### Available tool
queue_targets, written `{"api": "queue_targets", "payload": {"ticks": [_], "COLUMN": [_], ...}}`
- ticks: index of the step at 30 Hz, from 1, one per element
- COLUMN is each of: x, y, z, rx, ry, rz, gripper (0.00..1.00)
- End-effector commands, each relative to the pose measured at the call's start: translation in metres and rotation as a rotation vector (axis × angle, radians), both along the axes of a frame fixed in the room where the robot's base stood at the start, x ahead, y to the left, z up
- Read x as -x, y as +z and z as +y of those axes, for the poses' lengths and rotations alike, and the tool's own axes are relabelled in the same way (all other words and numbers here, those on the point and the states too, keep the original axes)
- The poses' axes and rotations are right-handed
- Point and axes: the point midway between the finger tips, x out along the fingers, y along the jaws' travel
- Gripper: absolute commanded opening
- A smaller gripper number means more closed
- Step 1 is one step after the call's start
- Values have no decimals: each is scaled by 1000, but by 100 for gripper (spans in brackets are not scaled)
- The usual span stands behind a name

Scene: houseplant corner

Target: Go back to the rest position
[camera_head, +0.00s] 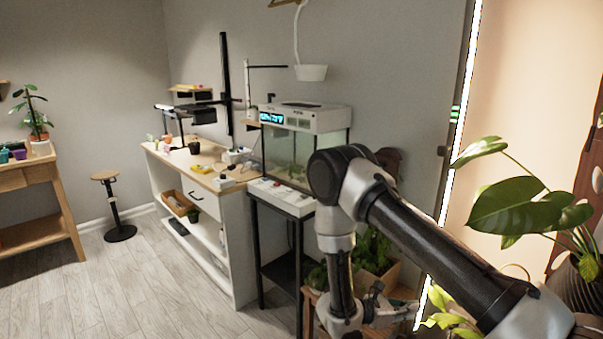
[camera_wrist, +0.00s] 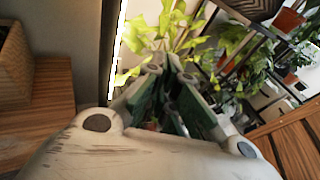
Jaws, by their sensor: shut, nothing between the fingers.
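My gripper (camera_head: 378,303) is at the lower middle right of the head view, at the end of my bent arm. It is near a wooden planter box (camera_head: 403,275) with green leafy plants, and I cannot tell how far apart they are. In the wrist view my gripper (camera_wrist: 172,70) points toward bright yellow-green leaves (camera_wrist: 165,30). Its fingers are close together, and nothing shows between them. My arm hides part of the planter and the stand below it.
A glass tank (camera_head: 290,155) stands on a black frame left of my arm. A large-leaved plant (camera_head: 520,205) is at right. Wooden surfaces (camera_wrist: 45,100) flank my gripper. The left floor is clear.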

Motion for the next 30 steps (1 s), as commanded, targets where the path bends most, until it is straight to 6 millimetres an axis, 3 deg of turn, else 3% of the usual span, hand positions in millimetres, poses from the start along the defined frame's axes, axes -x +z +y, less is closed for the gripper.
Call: {"api": "queue_targets", "payload": {"ticks": [8, 13, 21, 30], "x": [36, 71, 127, 175], "y": [79, 143, 229, 306], "z": [-23, -32, -31, -24], "rx": [-129, -294, -636, -1048], "ry": [-347, -633, -1038, -1342], "rz": [-117, -251, -500, -798], "gripper": [0, 0, 0, 0]}}
